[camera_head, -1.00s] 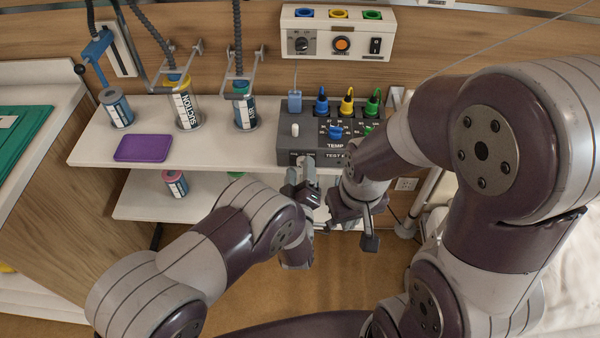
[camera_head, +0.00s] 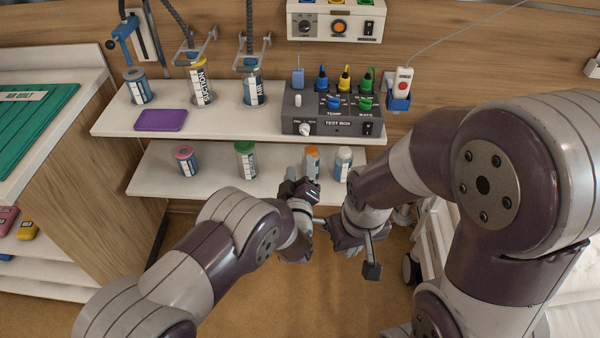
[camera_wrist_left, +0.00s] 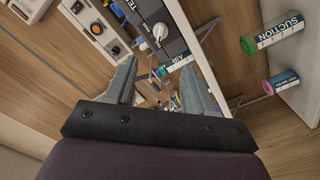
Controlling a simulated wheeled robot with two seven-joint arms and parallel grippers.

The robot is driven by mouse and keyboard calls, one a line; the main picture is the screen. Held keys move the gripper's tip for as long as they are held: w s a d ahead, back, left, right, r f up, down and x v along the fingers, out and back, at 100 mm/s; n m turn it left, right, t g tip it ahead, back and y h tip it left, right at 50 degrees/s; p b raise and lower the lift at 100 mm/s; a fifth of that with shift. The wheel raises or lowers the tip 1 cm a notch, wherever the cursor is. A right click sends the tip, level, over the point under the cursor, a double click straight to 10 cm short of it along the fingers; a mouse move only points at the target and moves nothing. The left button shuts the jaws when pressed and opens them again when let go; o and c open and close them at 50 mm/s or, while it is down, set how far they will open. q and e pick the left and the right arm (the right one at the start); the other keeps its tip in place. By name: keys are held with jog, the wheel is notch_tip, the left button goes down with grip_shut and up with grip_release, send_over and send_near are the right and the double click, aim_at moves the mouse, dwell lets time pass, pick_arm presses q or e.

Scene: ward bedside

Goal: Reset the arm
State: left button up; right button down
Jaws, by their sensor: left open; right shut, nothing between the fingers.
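My left gripper (camera_head: 302,190) is in front of the lower shelf in the head view, below the grey test box (camera_head: 332,113). In the left wrist view its two fingers (camera_wrist_left: 152,88) are spread apart with nothing held between them. My right gripper (camera_head: 362,250) points down just right of the left one, over the floor. Its fingers are shut and empty. The two grippers are close together, and I cannot tell the exact gap between them.
The upper shelf (camera_head: 220,121) holds several canisters, a purple pad (camera_head: 161,120) and the test box. The lower shelf (camera_head: 220,178) holds several labelled bottles. A white handset (camera_head: 402,84) hangs at right. A cabinet (camera_head: 60,170) stands at left. Floor below the grippers is clear.

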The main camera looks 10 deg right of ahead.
pick_arm(q)
jog(key=s+f+m+g, duration=0.5)
jog(key=s+f+g, duration=0.15)
jog(key=f, duration=0.35)
jog(key=s+a+r+g+y+p, duration=0.1)
jog(key=s+a+r+g+p, duration=0.1)
jog(key=s+a+r, duration=0.4)
jog(key=s+a+r+g+y+p, duration=0.2)
jog(key=s+a+r+g, duration=0.2)
jog(key=a+r, duration=0.4)
jog(key=s+a+r+m+g+y+p, duration=0.1)
jog(key=s+a+r, duration=0.6)
jog(key=a, duration=1.1)
jog(key=shift+s+a+g+y+p, duration=0.25)
jog(key=shift+g+y+p, duration=0.25)
jog(key=shift+g+p, duration=0.65)
jog(key=shift+s, duration=0.15)
